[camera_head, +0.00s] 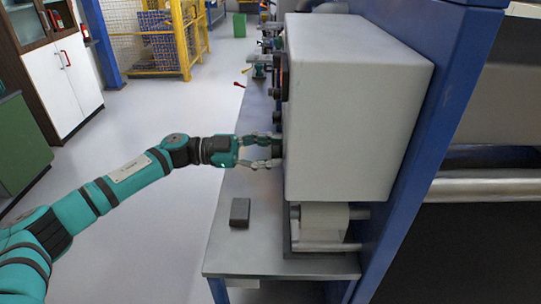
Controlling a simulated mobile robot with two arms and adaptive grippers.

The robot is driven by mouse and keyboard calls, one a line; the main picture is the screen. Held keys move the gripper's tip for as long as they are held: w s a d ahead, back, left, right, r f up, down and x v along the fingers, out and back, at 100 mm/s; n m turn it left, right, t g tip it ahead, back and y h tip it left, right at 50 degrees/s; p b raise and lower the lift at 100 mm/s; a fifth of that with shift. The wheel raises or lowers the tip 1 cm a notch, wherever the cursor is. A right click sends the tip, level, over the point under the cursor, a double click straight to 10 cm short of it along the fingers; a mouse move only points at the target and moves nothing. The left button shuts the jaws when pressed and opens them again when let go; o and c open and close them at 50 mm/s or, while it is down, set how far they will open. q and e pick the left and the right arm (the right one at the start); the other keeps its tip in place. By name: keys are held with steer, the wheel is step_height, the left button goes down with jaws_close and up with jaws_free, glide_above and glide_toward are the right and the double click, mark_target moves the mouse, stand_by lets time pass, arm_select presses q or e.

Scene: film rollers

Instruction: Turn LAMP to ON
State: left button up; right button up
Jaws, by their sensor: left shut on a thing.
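My left arm comes in from the left, and its gripper (272,151) is at the left face of a large light grey box (355,110). The fingers are shut on a small dark knob (279,143) on that face, which is seen almost edge-on. More dark knobs stick out of the same face above the gripper. No lamp label can be read from this angle, and the knob's setting cannot be told. My right gripper is not in view.
The box stands over a grey metal table (260,262) beside a blue frame (425,150). A small dark block (240,212) lies on the table below the gripper. A white cabinet (75,85) and a yellow cage (165,50) stand further back. The floor at left is clear.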

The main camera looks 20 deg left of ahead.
arm_select(q)
steer(key=m+b, duration=0.3)
steer(key=m, duration=0.1)
steer(key=shift+f, duration=0.2)
steer(key=shift+r+m+b, duration=0.15)
steer(key=shift+m+b, duration=1)
steer(key=shift+m, duration=0.75)
steer(key=o, duration=1.1)
steer(key=shift+o, duration=0.2)
steer(key=v, duration=1.2)
steer(key=shift+r, duration=0.1)
